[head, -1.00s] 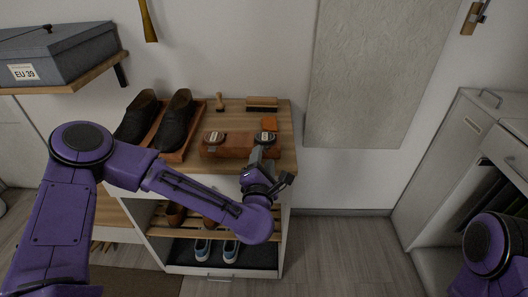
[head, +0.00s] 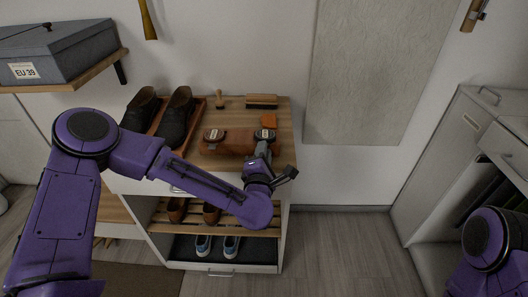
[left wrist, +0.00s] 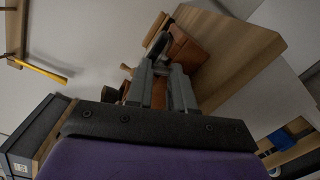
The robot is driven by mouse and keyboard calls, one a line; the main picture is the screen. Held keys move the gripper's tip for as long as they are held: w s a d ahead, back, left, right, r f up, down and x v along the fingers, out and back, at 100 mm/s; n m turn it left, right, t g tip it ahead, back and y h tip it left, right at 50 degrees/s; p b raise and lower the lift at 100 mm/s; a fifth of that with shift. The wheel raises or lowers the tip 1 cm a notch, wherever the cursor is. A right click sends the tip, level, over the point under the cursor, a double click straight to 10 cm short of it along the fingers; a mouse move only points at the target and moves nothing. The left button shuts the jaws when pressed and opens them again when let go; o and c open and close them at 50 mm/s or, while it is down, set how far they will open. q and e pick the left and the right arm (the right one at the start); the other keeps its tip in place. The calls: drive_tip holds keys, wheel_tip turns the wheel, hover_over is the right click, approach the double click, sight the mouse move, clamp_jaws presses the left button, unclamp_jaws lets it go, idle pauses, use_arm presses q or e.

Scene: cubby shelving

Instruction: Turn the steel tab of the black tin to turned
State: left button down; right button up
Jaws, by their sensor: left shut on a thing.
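Two small round dark tins with pale labels, a left one (head: 215,135) and a right one (head: 265,134), sit on a brown block (head: 236,142) on top of the shoe cabinet. I cannot read the labels to tell which is the black tin. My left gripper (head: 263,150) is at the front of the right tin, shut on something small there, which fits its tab. The steel tab itself is hidden by the fingers. In the left wrist view the two grey fingers (left wrist: 164,82) reach toward the brown block (left wrist: 187,50); no tin can be made out between them. My right gripper is out of view.
Dark shoes (head: 176,117) stand on a tray left of the block. A brush (head: 261,101), a wooden-handled dauber (head: 219,99) and an orange block (head: 269,121) lie behind. A grey box (head: 60,58) sits on a wall shelf at left. Floor to the right is clear.

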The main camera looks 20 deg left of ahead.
use_arm(q)
drive_tip(key=c, duration=1)
unclamp_jaws()
drive_tip(key=shift+o, duration=0.2)
drive_tip(key=b+v, duration=0.2)
drive_tip(key=v, duration=0.8)
drive_tip(key=shift+s, duration=0.3)
drive_tip(key=shift+f, duration=0.1)
